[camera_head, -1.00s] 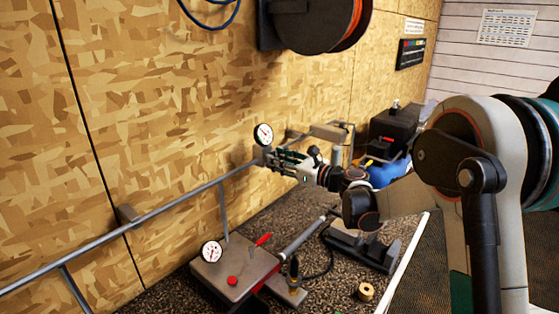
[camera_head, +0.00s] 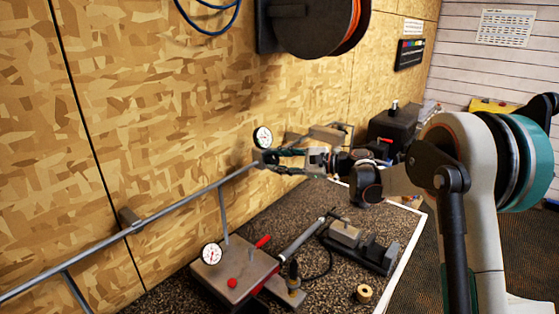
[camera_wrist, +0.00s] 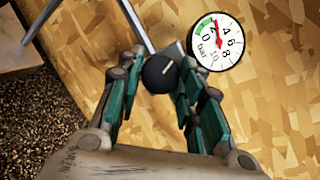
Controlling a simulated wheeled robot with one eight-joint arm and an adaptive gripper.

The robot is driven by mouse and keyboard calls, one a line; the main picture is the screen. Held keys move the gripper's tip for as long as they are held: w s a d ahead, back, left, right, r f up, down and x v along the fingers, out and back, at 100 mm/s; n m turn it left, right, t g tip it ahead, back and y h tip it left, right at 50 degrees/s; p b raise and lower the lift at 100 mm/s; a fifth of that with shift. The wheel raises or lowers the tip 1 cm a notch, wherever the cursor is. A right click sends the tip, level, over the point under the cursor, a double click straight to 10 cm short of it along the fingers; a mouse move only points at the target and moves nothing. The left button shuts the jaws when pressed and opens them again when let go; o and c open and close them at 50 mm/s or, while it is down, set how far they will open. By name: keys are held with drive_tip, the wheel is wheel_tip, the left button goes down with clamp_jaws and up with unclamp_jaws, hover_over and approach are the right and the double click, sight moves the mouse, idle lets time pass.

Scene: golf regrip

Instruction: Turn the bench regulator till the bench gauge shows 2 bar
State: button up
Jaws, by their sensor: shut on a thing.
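The bench regulator is a round black knob (camera_wrist: 160,72) with a pale mark line, in the middle of the wrist view. My gripper (camera_wrist: 158,82) has its green-padded fingers on both sides of the knob and is shut on it. In the head view my gripper (camera_head: 276,162) is at the wall-side end of the pipe, with the knob hidden between the fingers. The bench gauge (camera_wrist: 215,42) is a white dial just right of the knob; its red needle points at about the 2, at the end of the green band. The gauge (camera_head: 262,137) also shows above my gripper.
A second gauge (camera_head: 212,254) stands on a grey box with a red lever (camera_head: 263,241) and red button. A dark vise-like fixture (camera_head: 360,248) and a tape roll (camera_head: 364,293) are on the speckled bench. A long grey pipe (camera_head: 150,219) runs along the wall.

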drive_tip(key=shift+r+n+g, duration=0.1)
drive_tip(key=shift+n+g, duration=0.2)
drive_tip(key=shift+n, duration=0.7)
drive_tip(key=o, duration=1.1)
drive_tip(key=shift+c, duration=0.2)
drive_tip(key=shift+d, duration=0.1)
drive_tip(key=v, duration=1.1)
drive_tip(key=shift+d, duration=0.4)
drive_tip(key=shift+r, duration=0.2)
